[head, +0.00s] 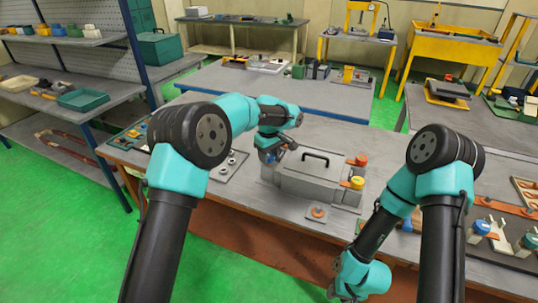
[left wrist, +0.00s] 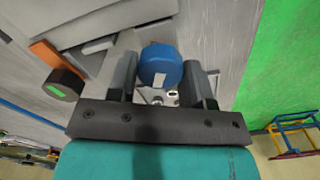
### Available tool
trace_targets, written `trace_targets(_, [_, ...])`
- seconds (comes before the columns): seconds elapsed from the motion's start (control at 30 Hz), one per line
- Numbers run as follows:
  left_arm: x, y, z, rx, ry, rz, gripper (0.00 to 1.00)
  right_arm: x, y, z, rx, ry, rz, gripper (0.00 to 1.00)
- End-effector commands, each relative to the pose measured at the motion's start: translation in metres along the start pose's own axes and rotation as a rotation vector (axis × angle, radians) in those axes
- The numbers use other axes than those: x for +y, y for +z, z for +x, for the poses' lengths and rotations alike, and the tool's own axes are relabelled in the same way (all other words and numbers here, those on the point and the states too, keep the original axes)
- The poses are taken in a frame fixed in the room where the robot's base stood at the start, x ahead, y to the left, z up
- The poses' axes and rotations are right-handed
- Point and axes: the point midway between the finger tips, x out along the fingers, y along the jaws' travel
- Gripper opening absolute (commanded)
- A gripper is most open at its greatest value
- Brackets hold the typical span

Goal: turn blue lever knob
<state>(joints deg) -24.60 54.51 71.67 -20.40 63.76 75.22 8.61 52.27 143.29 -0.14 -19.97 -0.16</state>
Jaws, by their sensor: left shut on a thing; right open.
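The blue lever knob (left wrist: 160,66) shows in the left wrist view as a blue faceted cap with a small pale mark. My left gripper (left wrist: 161,82) has one finger on each side of it and is shut on it. In the head view my left gripper (head: 272,155) is at the left end of a grey box (head: 310,178) with a black handle; the knob is mostly hidden there. My right gripper (head: 337,293) is low at the bottom of the head view, away from the box, open, its fingers small and hard to make out.
An orange knob (head: 360,160) and a yellow knob (head: 356,182) stand at the box's right end. A dark knob with a green mark (left wrist: 64,84) is left of the blue one in the wrist view. A plate with round parts (head: 230,165) lies left of the box.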

Motion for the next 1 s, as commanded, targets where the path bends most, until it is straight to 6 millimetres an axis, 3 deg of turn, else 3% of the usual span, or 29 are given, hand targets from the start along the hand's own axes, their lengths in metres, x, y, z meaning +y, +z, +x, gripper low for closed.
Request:
trace_targets(0.03, [-0.0017, 0.0020, 0.0088, -0.010, -0.012, -0.043, 0.22, 0.0000, 0.0000, 0.0000, 0.000, 0.000, 0.000, 0.43])
trace_targets(0.5, [-0.0021, 0.0020, 0.0093, -0.009, -0.015, -0.375, 0.22, 0.0000, 0.0000, 0.0000, 0.000, 0.000, 0.000, 0.43])
trace_targets(1.0, [-0.0023, 0.0017, 0.0094, -0.008, -0.015, -0.433, 0.22, 0.0000, 0.0000, 0.0000, 0.000, 0.000, 0.000, 0.43])
